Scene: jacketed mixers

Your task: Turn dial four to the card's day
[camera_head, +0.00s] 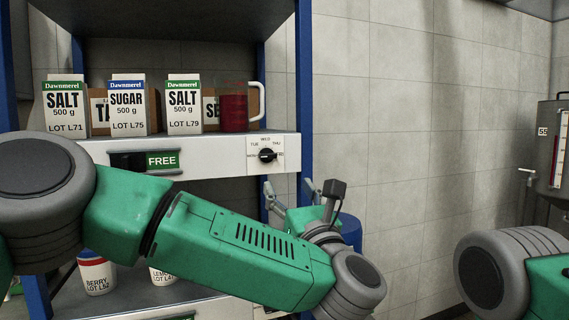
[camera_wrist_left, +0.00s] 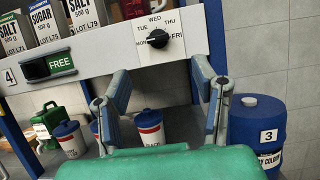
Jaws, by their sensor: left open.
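The dial (camera_head: 267,155) is a black knob on a white plate at the right end of the white shelf edge, ringed by day names from MON to FRI. It also shows in the left wrist view (camera_wrist_left: 158,39), with the shelf number 4 (camera_wrist_left: 10,76) to its left. I cannot tell surely which day its pointer marks. My left gripper (camera_head: 290,188) is open and empty, just below the dial. In the left wrist view its fingers (camera_wrist_left: 161,70) are spread below the knob, apart from it. I cannot make out any day card. My right gripper is out of view.
A black slider (camera_head: 127,161) beside a green FREE sign (camera_head: 162,160) is on the same shelf edge. Cartons (camera_head: 184,105) and a red jug (camera_head: 234,110) stand above. Lidded tubs (camera_wrist_left: 149,128) stand below. A blue drum (camera_wrist_left: 256,125) stands at the right.

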